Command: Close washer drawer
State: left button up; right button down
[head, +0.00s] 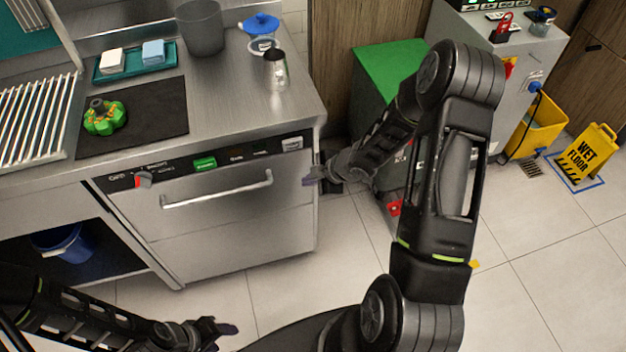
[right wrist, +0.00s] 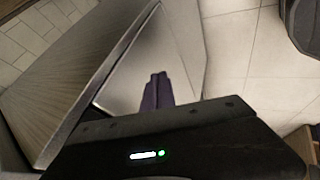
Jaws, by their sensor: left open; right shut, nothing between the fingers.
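The washer (head: 225,210) is a stainless front under the counter, with a bar handle (head: 217,190) and a dark control strip (head: 230,158) above. Its front panel looks upright and about flush below the strip; I see no clear gap. My right gripper (head: 309,181) is at the washer's right front edge, beside the handle's right end; contact cannot be told. In the right wrist view its dark fingers (right wrist: 157,92) are shut and empty, in front of a smooth metal panel (right wrist: 150,55). My left gripper (head: 232,328) is open and empty, low in front of the washer.
The counter above holds a green object (head: 104,117) on a dark mat, a teal tray (head: 125,70), a grey bin (head: 201,27) and a metal cup (head: 275,72). A green-topped cabinet (head: 375,62) stands to the right. The tiled floor (head: 540,260) is open at right.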

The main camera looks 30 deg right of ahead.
jog(key=p+v, duration=0.2)
jog(key=v, duration=0.7)
jog(key=shift+r+p, duration=0.2)
jog(key=shift+p, duration=0.2)
jog(key=shift+w+d, duration=0.1)
jog(key=s+a+f+m+g, duration=0.1)
jog(key=s+a+f+m, duration=0.25)
jog(key=a+m, duration=0.35)
jog(key=s+a+f+m+g, duration=0.1)
jog(key=s+a+f+m, duration=0.1)
jog(key=a+f+m, duration=0.4)
jog(key=s+a+f+m+g, duration=0.2)
jog(key=s+a+f+g, duration=0.1)
jog(key=s+a, duration=1)
jog(key=shift+s+f+m+g+y, duration=0.15)
jog(key=shift+f+m+g+y, duration=0.25)
jog(key=shift+g, duration=0.3)
